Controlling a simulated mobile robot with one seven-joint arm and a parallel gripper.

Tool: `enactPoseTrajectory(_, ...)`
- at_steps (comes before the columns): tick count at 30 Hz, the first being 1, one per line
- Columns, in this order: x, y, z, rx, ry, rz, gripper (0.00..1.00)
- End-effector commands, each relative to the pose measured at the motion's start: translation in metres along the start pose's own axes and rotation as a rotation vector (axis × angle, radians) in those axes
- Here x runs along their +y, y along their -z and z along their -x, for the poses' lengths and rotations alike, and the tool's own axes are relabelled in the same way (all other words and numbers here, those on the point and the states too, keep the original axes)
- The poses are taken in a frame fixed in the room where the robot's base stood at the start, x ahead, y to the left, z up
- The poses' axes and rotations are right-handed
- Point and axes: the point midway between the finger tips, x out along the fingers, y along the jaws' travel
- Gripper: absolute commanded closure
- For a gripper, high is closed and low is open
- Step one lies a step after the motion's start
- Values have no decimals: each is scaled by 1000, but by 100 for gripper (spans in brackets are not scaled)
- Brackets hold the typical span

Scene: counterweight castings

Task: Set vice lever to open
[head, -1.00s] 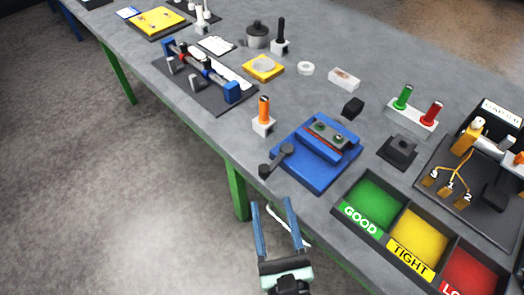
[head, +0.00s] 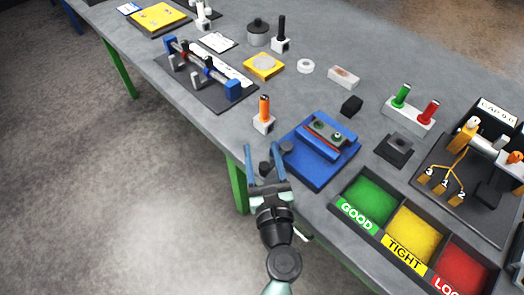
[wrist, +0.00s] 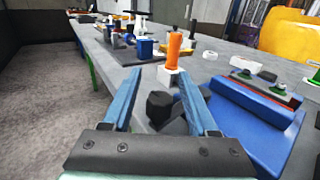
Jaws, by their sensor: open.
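The blue vice (head: 320,150) sits near the table's front edge, with a red strip and green-topped parts between its jaws. In the wrist view the vice (wrist: 255,115) fills the right side. Its dark lever has a black knob (wrist: 159,106), seen between my fingers in the wrist view; in the head view the knob (head: 265,168) is partly covered by my gripper. My gripper (head: 262,152) is open, its two blue fingers reaching to either side of the knob. I cannot tell whether a finger touches the lever.
An orange-handled gauge in a white block (head: 263,122) stands just beyond the lever. The tray of GOOD, TIGHT and red compartments (head: 345,222) lies to the right. A black block (head: 352,105) is behind the vice. The floor at left is clear.

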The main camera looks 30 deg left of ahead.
Motion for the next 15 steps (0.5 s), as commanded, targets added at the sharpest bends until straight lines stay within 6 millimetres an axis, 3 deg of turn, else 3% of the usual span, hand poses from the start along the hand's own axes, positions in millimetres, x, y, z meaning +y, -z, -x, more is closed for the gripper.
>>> enactPoseTrajectory(7, 0, 0, -1, 0, 0, 0, 41)
enactPoseTrajectory(15, 0, 0, 0, 0, 0, 0, 88)
